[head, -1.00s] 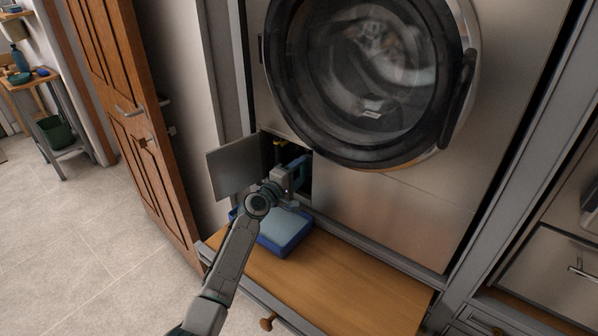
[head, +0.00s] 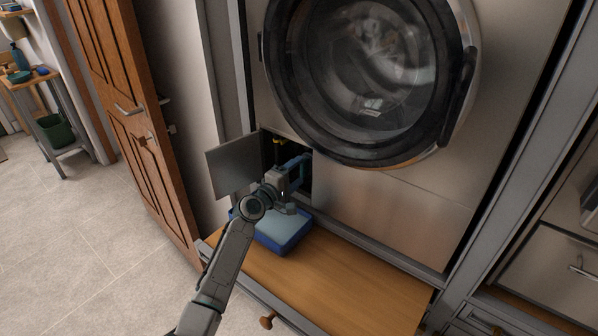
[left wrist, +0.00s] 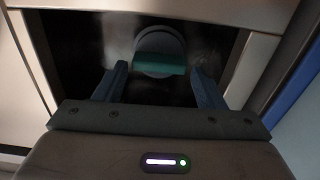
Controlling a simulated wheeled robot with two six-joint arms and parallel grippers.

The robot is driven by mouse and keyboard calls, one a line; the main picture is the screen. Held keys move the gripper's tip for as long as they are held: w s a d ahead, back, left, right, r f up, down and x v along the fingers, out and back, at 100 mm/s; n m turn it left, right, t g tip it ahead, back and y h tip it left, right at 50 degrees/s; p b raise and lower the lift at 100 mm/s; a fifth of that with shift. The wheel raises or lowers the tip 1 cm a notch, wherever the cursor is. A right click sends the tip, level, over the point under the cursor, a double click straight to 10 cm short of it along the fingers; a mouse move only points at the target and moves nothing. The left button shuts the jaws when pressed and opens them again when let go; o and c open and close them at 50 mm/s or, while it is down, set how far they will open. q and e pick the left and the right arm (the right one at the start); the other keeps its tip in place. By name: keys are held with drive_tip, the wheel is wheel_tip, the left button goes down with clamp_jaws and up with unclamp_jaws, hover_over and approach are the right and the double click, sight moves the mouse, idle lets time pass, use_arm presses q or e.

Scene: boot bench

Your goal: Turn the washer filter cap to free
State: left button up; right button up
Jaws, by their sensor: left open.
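The washer filter cap (left wrist: 158,50) is a round grey cap with a teal grip bar, set in the dark recess at the washer's lower left. It shows in the left wrist view; in the head view my gripper and the recess hide it. My left gripper (left wrist: 160,88) is open, with its two fingers on either side of the cap's lower part in the picture; I cannot tell whether they touch it. In the head view the left gripper (head: 298,168) reaches into the recess opening. My right gripper is not in view.
The small hatch door (head: 232,167) stands open left of the recess. A blue tray (head: 284,240) sits below it on the wooden bench (head: 340,285). The washer's round door (head: 365,75) is shut above. A wooden door (head: 135,110) stands at left.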

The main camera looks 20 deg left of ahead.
use_arm(q)
drive_tip(key=v, duration=0.9)
